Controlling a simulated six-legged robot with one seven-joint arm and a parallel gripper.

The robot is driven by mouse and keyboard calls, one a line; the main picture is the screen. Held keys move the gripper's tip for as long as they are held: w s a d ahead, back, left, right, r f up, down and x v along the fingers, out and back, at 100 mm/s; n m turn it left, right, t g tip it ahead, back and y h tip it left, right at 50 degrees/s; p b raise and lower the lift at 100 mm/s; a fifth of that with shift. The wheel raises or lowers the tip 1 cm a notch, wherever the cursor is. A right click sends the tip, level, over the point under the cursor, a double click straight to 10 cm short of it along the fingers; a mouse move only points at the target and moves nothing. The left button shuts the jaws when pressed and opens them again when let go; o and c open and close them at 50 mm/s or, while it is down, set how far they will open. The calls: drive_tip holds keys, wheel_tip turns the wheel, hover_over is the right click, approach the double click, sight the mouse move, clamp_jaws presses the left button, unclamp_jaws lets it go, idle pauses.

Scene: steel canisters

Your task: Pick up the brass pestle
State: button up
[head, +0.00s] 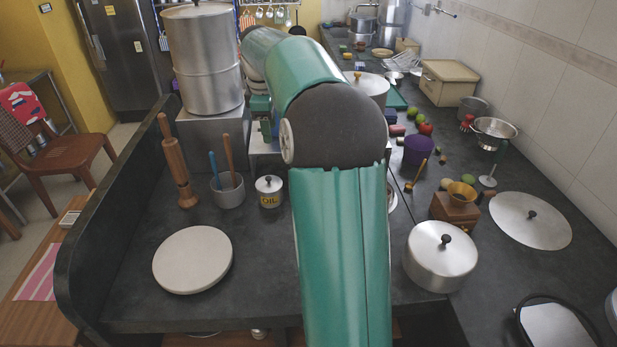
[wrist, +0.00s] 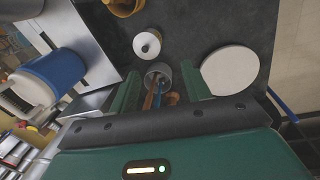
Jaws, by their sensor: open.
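I cannot tell for sure which thing is the brass pestle. A grey cup (head: 228,193) on the dark counter holds a blue stick (head: 213,167) and an orange-brown stick (head: 229,155). A tall turned brown piece (head: 178,165) stands upright left of the cup. A thin yellow stick (head: 416,174) leans near a purple cup at right. In the wrist view my gripper (wrist: 161,72) is open, its two green fingers apart. The grey cup (wrist: 158,73) and its sticks show between them; contact cannot be told. In the head view my arm hides the gripper.
An oil jar (head: 269,191) stands right of the cup, and a round white board (head: 193,260) lies in front. A large steel canister (head: 203,60) stands on a block behind. A lidded pot (head: 440,257) and grinder (head: 456,206) stand at right. The counter's raised edge (head: 88,235) is at left.

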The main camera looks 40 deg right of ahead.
drive_tip(key=shift+n+g+y, duration=0.4)
drive_tip(key=shift+n+y, duration=0.2)
drive_tip(key=shift+n, duration=0.3)
drive_tip(key=d+f, duration=0.2)
drive_tip(key=d, duration=0.2)
drive_tip(key=d+f, duration=0.2)
drive_tip(key=d, duration=0.3)
drive_tip(key=d+f, duration=0.3)
drive_tip(key=d, duration=0.2)
drive_tip(key=shift+s+d, duration=0.15)
drive_tip(key=shift+s, duration=0.25)
drive_tip(key=shift+d+f, duration=0.15)
drive_tip(key=shift+f, duration=0.2)
wheel_tip(320, 180, down, 13)
drive_tip(key=shift+w+d+f, duration=0.1)
clamp_jaws()
wheel_tip(320, 180, up, 10)
drive_tip(key=shift+f, duration=3.5)
